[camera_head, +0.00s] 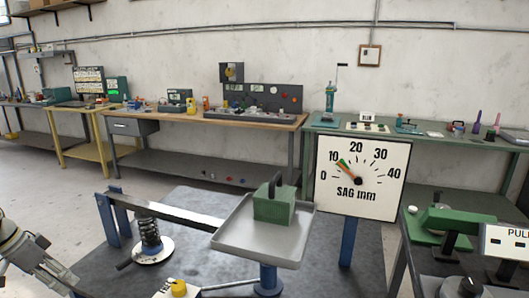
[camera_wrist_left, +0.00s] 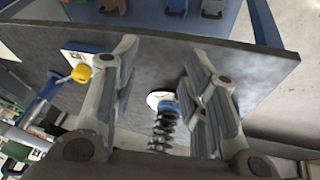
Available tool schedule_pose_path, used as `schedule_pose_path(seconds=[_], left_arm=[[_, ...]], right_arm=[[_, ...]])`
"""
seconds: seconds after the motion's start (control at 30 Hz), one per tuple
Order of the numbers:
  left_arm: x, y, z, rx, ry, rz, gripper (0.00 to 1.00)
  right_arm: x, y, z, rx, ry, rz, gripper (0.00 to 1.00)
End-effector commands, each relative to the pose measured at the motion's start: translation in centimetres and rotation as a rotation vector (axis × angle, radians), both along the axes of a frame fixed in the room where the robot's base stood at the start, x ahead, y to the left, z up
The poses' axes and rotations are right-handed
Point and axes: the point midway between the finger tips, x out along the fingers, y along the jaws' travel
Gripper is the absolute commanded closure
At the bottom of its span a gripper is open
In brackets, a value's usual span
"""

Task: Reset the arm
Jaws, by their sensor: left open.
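The black coil spring (camera_head: 150,236) stands on a round white base under the dark lever beam (camera_head: 165,212). In the left wrist view the spring (camera_wrist_left: 164,122) shows beyond the gap between the fingers. My right gripper is not in view.
A green weight with a handle (camera_head: 273,205) sits on the grey tray (camera_head: 228,238). The SAG mm dial (camera_head: 361,205) stands behind it, its needle near 10. A yellow button (camera_head: 179,287) is at the front. Workbenches (camera_head: 250,118) line the wall.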

Motion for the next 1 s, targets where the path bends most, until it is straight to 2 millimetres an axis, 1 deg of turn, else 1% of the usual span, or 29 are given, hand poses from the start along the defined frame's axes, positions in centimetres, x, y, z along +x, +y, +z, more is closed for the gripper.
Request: schedule_pose_path(seconds=[0.03, 0.17, 0.27, 0.37, 0.47, 0.57, 0.6, 0.67, 0.7, 0.77, 0.8, 0.87, 0.9, 0.97, 1.0], left_arm=[[0.1, -0.3, -1.3, 0.004, 0.012, 0.012, 0.59], [0.3, -0.5, -4.0, 0.021, 0.034, 0.048, 0.59], [0.3, -0.7, -6.6, 0.037, 0.051, 0.081, 0.59], [0.2, -1.0, -9.6, 0.058, 0.073, 0.116, 0.59], [-0.2, -1.4, -13.2, 0.085, 0.096, 0.158, 0.59], [-1.0, -2.0, -17.6, 0.119, 0.121, 0.201, 0.59], [-1.6, -2.2, -19.8, 0.136, 0.133, 0.223, 0.59], [-2.8, -2.8, -23.4, 0.165, 0.153, 0.253, 0.59], [-3.9, -3.3, -26.2, 0.189, 0.165, 0.274, 0.59], [-5.9, -4.1, -30.4, 0.224, 0.183, 0.306, 0.59], [-7.4, -4.7, -33.1, 0.248, 0.193, 0.322, 0.59], [-9.8, -5.7, -36.8, 0.282, 0.201, 0.343, 0.59], [-11.6, -6.4, -39.2, 0.303, 0.207, 0.354, 0.59], [-14.6, -7.7, -42.6, 0.33, 0.212, 0.365, 0.59], [-16.7, -8.6, -44.7, 0.345, 0.214, 0.372, 0.59]], right_arm=[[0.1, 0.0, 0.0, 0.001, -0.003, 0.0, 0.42], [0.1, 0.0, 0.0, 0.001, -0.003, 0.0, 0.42], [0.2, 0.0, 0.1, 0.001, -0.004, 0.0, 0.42], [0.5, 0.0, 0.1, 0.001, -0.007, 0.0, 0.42], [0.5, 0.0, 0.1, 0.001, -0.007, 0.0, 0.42], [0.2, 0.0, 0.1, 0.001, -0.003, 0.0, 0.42], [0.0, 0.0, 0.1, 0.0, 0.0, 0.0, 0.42], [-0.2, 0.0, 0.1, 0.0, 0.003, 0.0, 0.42], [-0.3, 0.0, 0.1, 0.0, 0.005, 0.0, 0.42], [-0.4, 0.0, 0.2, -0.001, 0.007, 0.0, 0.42], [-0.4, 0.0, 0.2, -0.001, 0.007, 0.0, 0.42], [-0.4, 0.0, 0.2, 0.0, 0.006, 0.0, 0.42], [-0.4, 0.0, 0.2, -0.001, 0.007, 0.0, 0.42], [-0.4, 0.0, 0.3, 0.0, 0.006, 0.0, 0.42], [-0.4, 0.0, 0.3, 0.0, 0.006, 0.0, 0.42]])
